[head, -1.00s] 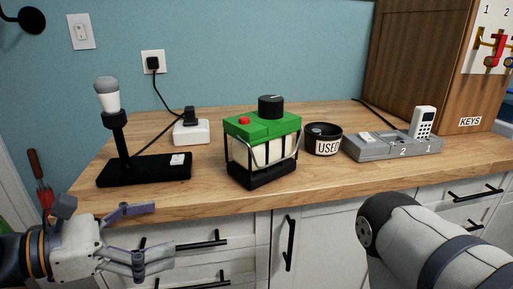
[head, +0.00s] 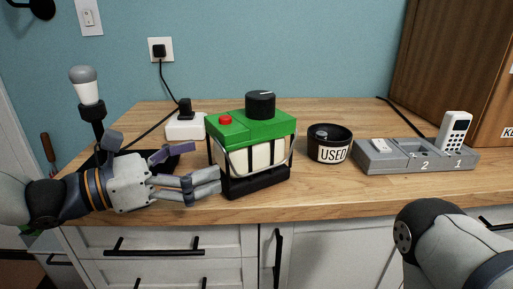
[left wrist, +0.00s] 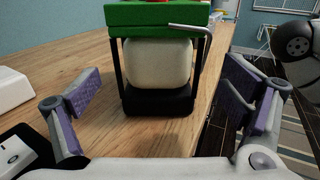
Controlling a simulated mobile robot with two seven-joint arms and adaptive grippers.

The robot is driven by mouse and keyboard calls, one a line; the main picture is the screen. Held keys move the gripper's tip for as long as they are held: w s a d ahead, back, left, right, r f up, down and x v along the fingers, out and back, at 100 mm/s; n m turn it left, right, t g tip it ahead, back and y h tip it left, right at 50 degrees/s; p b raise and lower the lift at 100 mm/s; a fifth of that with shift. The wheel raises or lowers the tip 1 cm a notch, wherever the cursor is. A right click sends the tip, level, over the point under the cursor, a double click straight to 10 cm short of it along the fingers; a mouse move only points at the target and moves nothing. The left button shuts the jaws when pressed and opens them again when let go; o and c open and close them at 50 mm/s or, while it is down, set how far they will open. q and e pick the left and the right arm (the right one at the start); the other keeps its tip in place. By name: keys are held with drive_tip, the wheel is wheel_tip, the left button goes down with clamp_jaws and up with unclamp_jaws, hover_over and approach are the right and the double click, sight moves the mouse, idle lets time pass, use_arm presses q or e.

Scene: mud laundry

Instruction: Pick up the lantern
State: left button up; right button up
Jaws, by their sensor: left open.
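The lantern (head: 250,155) stands upright on the wooden counter in the head view. It has a green top, a black knob, a red button, a cream body with black bars, a black base and a thin wire handle hanging at its front. My left gripper (head: 190,172) is just left of the lantern, its fingers pointing at it. In the left wrist view the lantern (left wrist: 158,65) stands ahead between the spread fingers of my open left gripper (left wrist: 158,112), with nothing held. My right gripper is not visible; only part of my right arm shows.
A lamp with a white bulb (head: 86,85) stands at left, partly behind my arm. A white power adapter (head: 185,127) sits behind. Right of the lantern are a black "USED" bowl (head: 330,145) and a grey tray (head: 400,160) with a white handset (head: 455,133). The counter (head: 360,195) front is clear.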

sight(242, 150)
use_arm(q)
drive_tip(key=x, duration=0.5)
drive_tip(key=f+x, duration=0.1)
drive_tip(key=x, duration=0.2)
drive_tip(key=shift+w+d, duration=0.25)
drive_tip(key=shift+d, duration=0.05)
drive_tip(key=shift+a+r, duration=0.1)
drive_tip(key=c, duration=1.5)
drive_tip(key=shift+r, duration=0.1)
drive_tip(key=shift+c, duration=1.3)
drive_tip(key=shift+r, duration=0.1)
drive_tip(key=shift+c, duration=0.2)
